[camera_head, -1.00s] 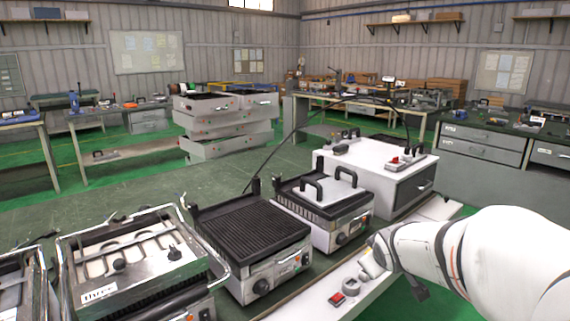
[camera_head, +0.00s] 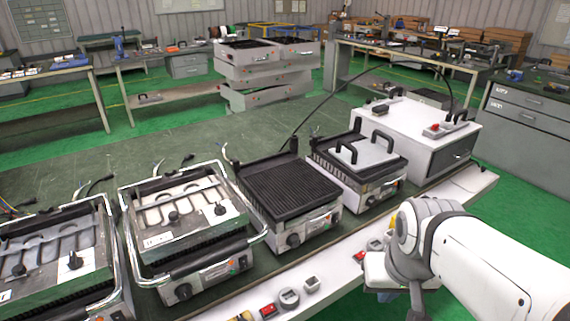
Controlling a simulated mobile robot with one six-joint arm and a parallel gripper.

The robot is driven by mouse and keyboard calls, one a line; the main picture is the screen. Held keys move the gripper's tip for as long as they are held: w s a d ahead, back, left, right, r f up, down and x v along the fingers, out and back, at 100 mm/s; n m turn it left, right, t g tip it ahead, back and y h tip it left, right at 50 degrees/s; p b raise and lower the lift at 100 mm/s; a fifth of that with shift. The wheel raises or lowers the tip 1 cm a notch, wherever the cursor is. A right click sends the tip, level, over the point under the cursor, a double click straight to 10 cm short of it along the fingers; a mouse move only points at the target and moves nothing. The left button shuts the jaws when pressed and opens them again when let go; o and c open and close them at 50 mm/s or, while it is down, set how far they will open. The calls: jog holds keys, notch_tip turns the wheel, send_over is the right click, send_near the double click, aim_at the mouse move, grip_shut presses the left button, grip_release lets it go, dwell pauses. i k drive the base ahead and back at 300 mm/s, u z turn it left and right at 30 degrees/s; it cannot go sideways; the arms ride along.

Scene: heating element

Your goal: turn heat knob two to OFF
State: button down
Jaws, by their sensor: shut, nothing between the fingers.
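Several grill units stand in a row on the bench, each with a dark knob on its front. One knob (camera_head: 293,240) is on the ridged black grill (camera_head: 290,188). Another knob (camera_head: 183,291) is on the open grill (camera_head: 188,220) to its left, and a third knob (camera_head: 371,200) is on the grill with a handled plate (camera_head: 362,152). The labels are too small to read now, so I cannot tell which is knob two. My gripper (camera_head: 376,272) is at the right, over the bench's front strip, apart from these knobs. Its fingers are mostly hidden by the wrist.
A red switch (camera_head: 268,311) and a round grey control (camera_head: 289,298) sit on the white front strip (camera_head: 330,275). A white box (camera_head: 425,135) stands at the right. Another open grill (camera_head: 60,262) is at the far left. The bench top behind the row is largely clear.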

aim_at(293, 240)
jog(key=u, duration=1.45)
jog(key=k, duration=1.15)
jog(key=z, duration=0.75)
